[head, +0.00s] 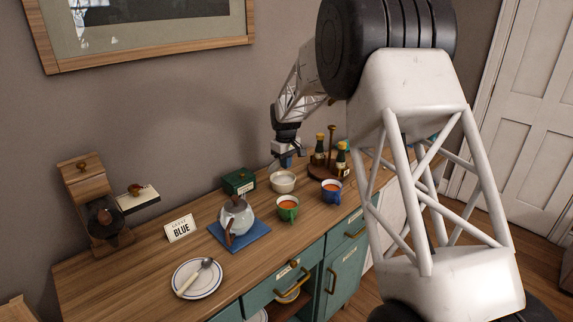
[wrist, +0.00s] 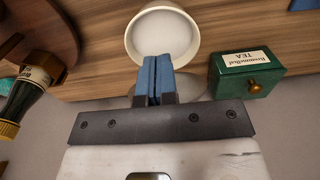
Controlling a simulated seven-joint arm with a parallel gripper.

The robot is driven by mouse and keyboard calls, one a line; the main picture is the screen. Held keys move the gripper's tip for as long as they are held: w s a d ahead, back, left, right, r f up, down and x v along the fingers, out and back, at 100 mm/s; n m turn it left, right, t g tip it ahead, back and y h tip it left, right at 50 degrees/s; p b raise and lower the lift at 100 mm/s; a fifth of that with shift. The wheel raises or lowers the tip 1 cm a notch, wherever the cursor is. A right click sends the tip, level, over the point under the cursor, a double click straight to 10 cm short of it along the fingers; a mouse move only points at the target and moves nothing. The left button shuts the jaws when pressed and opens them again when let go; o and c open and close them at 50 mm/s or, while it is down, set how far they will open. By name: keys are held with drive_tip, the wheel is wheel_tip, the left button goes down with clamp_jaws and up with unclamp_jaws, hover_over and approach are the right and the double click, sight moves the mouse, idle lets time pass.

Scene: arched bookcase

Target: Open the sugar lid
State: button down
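A white round bowl (head: 283,181), which seems to be the sugar bowl, stands on the wooden sideboard top. In the wrist view its pale, open-looking round mouth (wrist: 162,35) faces me. My gripper (head: 286,162) hangs just above and behind the bowl in the head view. In the wrist view its blue fingers (wrist: 157,62) are together, with only a thin dark line between them, and their tips overlap the bowl's near rim. A pale rounded shape (wrist: 190,88) behind the fingers may be the lid. It is mostly hidden, and I cannot tell whether the fingers touch it.
A green tea box (wrist: 248,75) stands beside the bowl. Dark bottles (head: 341,160) on a wooden stand (head: 325,174) are on the other side. A green cup (head: 287,209), a blue cup (head: 331,192) and a teapot (head: 236,216) stand in front. The wall is close behind.

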drive_tip(key=shift+w+a+r, duration=0.4)
drive_tip(key=shift+w+a, duration=0.15)
drive_tip(key=shift+w, duration=0.05)
drive_tip(key=shift+w+a+r, duration=0.35)
drive_tip(key=shift+w+a, duration=0.2)
idle(3.0)
drive_tip(key=shift+r, duration=0.2)
drive_tip(key=shift+s+d+r, duration=0.15)
drive_tip(key=shift+r, duration=0.95)
drive_tip(key=shift+s+d+r, duration=0.1)
drive_tip(key=shift+r, duration=1)
drive_tip(key=shift+s+d+r, duration=0.15)
drive_tip(key=shift+r, duration=0.95)
drive_tip(key=shift+s, duration=0.1)
